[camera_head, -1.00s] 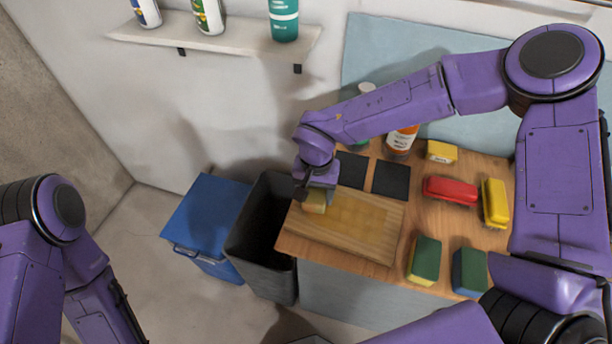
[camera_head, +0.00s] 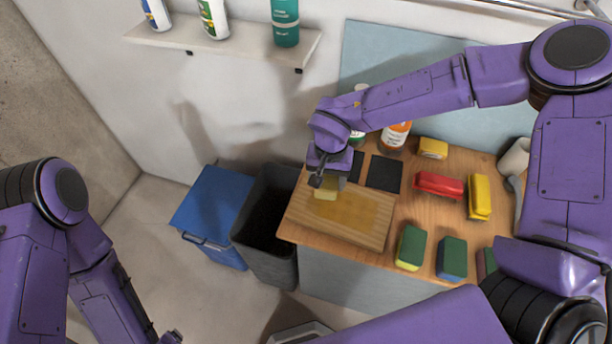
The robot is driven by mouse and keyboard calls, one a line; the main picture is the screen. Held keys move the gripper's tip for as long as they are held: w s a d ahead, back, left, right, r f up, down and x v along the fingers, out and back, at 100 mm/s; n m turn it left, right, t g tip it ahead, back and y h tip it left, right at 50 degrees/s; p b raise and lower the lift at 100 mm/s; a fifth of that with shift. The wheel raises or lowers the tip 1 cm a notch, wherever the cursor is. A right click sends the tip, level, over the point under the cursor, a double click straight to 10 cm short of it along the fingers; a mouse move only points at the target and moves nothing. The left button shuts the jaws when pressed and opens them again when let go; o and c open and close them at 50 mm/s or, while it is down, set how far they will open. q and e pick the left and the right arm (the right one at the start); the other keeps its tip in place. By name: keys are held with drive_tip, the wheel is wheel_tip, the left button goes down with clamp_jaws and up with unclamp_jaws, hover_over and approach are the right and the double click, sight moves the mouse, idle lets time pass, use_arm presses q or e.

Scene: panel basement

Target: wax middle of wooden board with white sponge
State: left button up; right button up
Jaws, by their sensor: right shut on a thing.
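The wooden board (camera_head: 340,231) lies flat near the left end of the worktop. A darker golden, wet-looking patch (camera_head: 358,214) covers its middle. My right gripper (camera_head: 325,179) is above the far left part of the board, pointing down. It is shut on a pale, cream-yellow sponge (camera_head: 326,191), whose lower side appears to rest on the board at the patch's far left edge. The gripper hides the sponge's top. My left arm runs down the left side to the bottom edge; its jaws do not show.
Right of the board lie green-topped sponges (camera_head: 411,247), a red brush (camera_head: 438,186), a yellow brush (camera_head: 479,197) and a yellow block (camera_head: 433,148). Dark pads (camera_head: 384,173) and an orange-labelled bottle (camera_head: 395,136) stand behind. A black bin (camera_head: 265,235) and blue bin (camera_head: 211,215) are left.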

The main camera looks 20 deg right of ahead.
drive_tip(key=shift+r, duration=1.1)
